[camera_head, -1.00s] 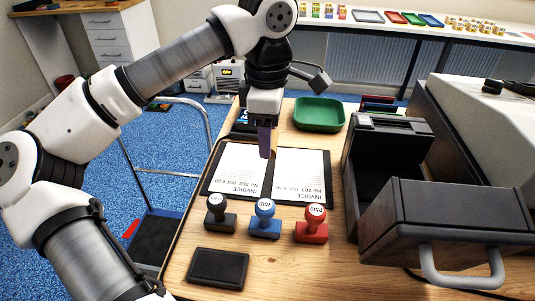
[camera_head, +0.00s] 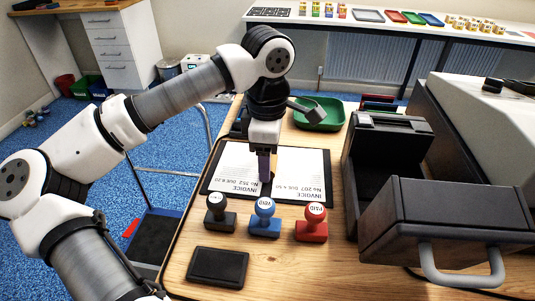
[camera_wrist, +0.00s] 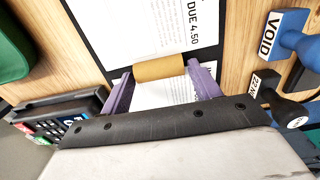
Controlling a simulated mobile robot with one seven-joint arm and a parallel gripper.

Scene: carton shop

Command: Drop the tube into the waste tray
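The tan cardboard tube (camera_wrist: 159,68) shows in the wrist view, lengthwise between the two purple fingertips. My gripper (camera_wrist: 160,75) is shut on its ends and holds it over the clipboard, near the gap between the invoices. In the head view my gripper (camera_head: 265,179) is low over the clipboard, and its finger hides the tube. The green tray (camera_head: 330,126), the open tray on the desk, stands beyond the clipboard, behind and right of my gripper. Part of my wrist covers its left side. Its green edge also shows at the wrist view's left (camera_wrist: 12,48).
A black stamp (camera_head: 221,216), a blue VOID stamp (camera_head: 265,226) and a red PAID stamp (camera_head: 311,230) stand in front of the clipboard (camera_head: 330,190). An ink pad (camera_head: 217,267) lies nearer. A dark open box (camera_head: 445,220) with a handle fills the right.

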